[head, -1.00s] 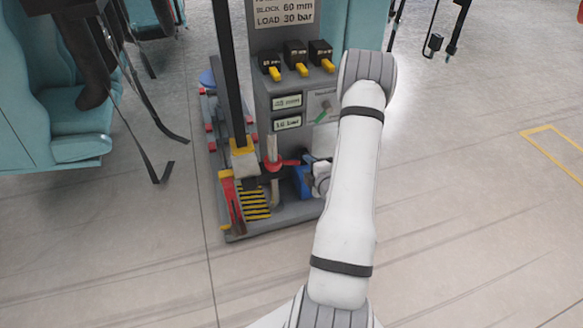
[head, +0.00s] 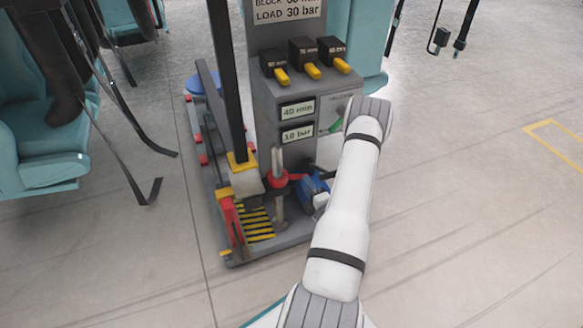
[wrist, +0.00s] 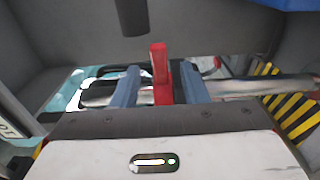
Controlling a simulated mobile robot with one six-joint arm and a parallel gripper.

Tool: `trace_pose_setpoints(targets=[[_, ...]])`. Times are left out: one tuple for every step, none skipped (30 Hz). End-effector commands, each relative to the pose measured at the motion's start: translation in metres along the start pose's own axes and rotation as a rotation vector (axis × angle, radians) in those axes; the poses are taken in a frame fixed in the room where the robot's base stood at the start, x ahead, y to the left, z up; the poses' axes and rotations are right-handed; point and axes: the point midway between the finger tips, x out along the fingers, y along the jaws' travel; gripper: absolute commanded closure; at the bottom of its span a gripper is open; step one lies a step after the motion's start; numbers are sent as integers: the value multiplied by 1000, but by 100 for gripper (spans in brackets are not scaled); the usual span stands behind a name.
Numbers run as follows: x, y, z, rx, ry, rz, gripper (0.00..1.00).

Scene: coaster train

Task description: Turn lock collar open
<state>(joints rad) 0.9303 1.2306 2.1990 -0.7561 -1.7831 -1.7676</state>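The red lock collar (head: 278,179) sits around an upright grey post (head: 279,210) on the stand, with a short red handle reaching right. In the wrist view, an upright red bar (wrist: 160,72), which looks like the collar's handle, stands between the two blue-grey fingers of my gripper (wrist: 159,85). Gaps show on both sides of the bar, so the fingers are open around it and not pressed on it. In the head view, my forearm covers part of the gripper area. The blue and white end beside the collar's handle looks like my gripper.
The grey stand carries black switches with yellow levers (head: 312,71) and displays reading 40 mm (head: 298,109) and 10 bar. A black upright bar (head: 226,85) and a red lever (head: 231,222) stand left of the collar. Teal seats (head: 40,150) are at left; floor at right is clear.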

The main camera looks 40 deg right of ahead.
Motion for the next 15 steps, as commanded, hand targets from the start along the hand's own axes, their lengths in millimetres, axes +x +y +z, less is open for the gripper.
trace_pose_setpoints(targets=[[5,-1,0,-2,2,2,60],[9,-2,0,-2,2,2,60],[15,-1,-1,-3,3,3,60],[20,-1,-1,-3,4,4,60],[25,-1,-1,-3,3,4,60],[32,-2,-1,-3,4,3,60],[37,-2,-1,-3,4,3,60],[42,-2,-1,-3,3,3,60],[48,-2,-1,-3,4,3,60],[53,-1,-1,-3,3,4,60],[56,-2,-1,-2,2,3,60],[61,-2,0,-1,2,2,60],[64,-2,0,-1,2,2,60],[67,-1,0,-2,2,2,60],[70,-1,-1,-1,1,2,60]])
